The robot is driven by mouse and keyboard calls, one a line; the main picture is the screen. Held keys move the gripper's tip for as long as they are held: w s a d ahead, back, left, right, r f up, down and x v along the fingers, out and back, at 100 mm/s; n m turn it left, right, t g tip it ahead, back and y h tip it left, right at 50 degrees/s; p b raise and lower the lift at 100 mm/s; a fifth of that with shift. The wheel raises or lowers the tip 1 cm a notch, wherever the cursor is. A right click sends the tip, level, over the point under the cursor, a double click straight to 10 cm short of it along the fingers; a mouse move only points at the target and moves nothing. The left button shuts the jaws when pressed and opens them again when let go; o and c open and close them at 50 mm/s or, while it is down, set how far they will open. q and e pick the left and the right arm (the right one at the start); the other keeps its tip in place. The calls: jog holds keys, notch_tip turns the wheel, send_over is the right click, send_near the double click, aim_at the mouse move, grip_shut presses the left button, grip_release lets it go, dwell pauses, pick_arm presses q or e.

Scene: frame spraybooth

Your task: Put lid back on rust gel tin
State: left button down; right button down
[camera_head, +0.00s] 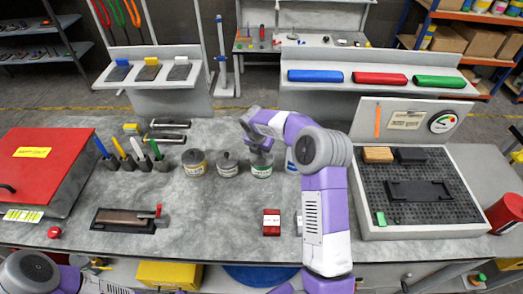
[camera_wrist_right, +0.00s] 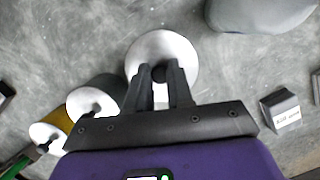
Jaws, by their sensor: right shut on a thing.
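A tin with a green-and-white label (camera_head: 261,172) stands on the grey bench near the middle. My right gripper (camera_head: 258,141) is directly above it. In the right wrist view, my right gripper (camera_wrist_right: 161,82) is shut on the dark knob of a round, pale lid (camera_wrist_right: 150,47). The lid hides what is beneath it, so I cannot tell whether it rests on the tin. A grey tin (camera_head: 228,168) and a yellow-labelled tin (camera_head: 194,168) stand to the left, both with knobbed lids. The tin labels are too small to read. My left gripper is not clearly visible.
A blue-and-white item (camera_head: 291,161) is partly hidden behind my right arm. A red box (camera_head: 271,222) lies in front of the tins. Upright markers (camera_head: 140,152) stand left. A perforated tray (camera_head: 469,205) is right.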

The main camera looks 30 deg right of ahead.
dwell(0.3)
jog(key=shift+c, duration=2.3)
grip_release()
jog(key=shift+r+p, duration=3.25)
jog(key=shift+r, duration=0.3)
jog(key=shift+c, duration=0.3)
grip_shut()
jog(key=shift+f, duration=0.25)
